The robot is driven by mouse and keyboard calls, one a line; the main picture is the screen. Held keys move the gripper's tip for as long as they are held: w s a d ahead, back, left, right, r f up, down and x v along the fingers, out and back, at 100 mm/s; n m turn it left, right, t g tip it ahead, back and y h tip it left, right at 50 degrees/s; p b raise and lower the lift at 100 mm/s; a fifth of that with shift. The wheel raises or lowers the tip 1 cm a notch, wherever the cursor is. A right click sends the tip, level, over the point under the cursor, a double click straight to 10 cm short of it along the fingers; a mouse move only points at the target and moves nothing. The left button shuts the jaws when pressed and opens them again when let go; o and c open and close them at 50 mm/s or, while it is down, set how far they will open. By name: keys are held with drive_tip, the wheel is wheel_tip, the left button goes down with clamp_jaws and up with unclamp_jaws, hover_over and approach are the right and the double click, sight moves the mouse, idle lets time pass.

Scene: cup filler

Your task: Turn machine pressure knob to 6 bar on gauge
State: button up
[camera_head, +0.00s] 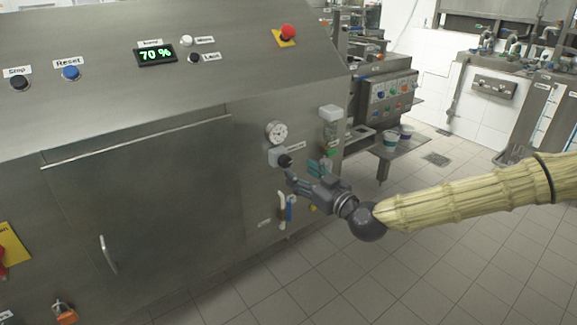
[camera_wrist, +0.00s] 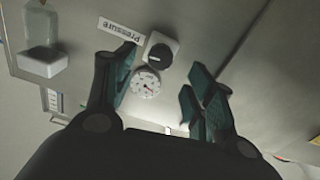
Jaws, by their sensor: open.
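The black pressure knob (camera_head: 284,161) sits on a small light plate on the machine's steel side, just below the round white gauge (camera_head: 277,132). In the wrist view the knob (camera_wrist: 159,54) and the gauge (camera_wrist: 146,83) show between my open fingers, beside a label reading "Pressure" (camera_wrist: 121,30). The gauge has a dark needle, but its reading is too small to tell. My gripper (camera_head: 290,176) is just below and right of the knob in the head view. In the wrist view my gripper (camera_wrist: 160,85) is open and empty, its green-padded fingers apart from the knob.
A white box (camera_head: 330,113) juts from the panel right of the gauge. Blue and white valve handles (camera_head: 286,208) hang below the knob. The tiled floor (camera_head: 400,270) is clear below my arm.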

sight(288, 163)
drive_tip(key=x, duration=0.6)
drive_tip(key=shift+w+a, duration=0.2)
drive_tip(key=c, duration=1)
